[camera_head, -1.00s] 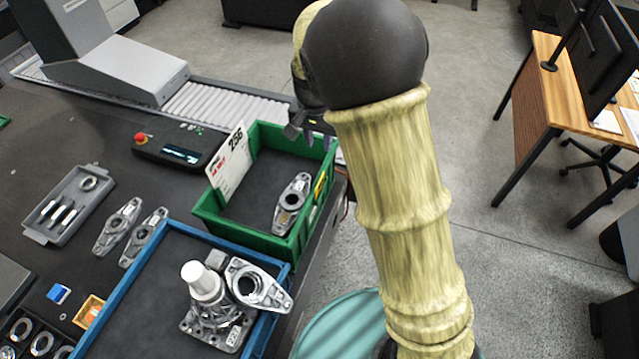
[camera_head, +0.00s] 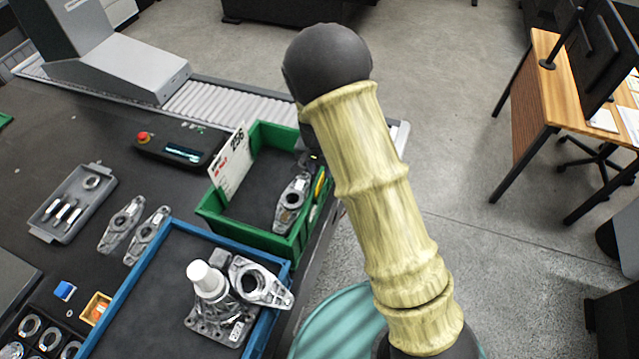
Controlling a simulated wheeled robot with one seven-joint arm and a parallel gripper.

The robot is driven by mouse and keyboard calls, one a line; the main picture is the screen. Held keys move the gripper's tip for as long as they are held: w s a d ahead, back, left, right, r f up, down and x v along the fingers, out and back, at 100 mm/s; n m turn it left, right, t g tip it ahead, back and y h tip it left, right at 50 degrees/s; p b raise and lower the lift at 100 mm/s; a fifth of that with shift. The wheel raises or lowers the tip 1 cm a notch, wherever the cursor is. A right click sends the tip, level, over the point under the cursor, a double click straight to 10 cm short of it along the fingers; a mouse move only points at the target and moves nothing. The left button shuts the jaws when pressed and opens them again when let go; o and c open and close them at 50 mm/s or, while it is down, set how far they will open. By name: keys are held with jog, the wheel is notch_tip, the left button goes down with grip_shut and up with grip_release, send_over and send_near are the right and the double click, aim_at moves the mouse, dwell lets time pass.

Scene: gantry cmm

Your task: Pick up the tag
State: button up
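A white card tag (camera_head: 232,165) with black digits and red print leans upright at the left side of the green bin (camera_head: 246,238). A small yellow strip (camera_head: 320,183) shows at the bin's right wall; I cannot tell if it is also a tag. A dark part of my gripper (camera_head: 311,160) shows at the bin's far right corner, beside my arm and well right of the white card. The arm hides most of the gripper, so its fingers and any hold are unclear.
A metal casting (camera_head: 291,203) lies in the green bin. A blue tray (camera_head: 150,262) with castings and a white-topped part (camera_head: 207,280) stands in front. A grey tray (camera_head: 72,208) and a control box (camera_head: 180,150) are left. A roller conveyor (camera_head: 225,104) runs behind.

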aim_at(320, 181)
jog(key=shift+f, duration=0.25)
jog(key=shift+s+f+p, duration=0.1)
jog(key=shift+f+p, duration=1.15)
jog(key=shift+f, duration=1.3)
grip_shut()
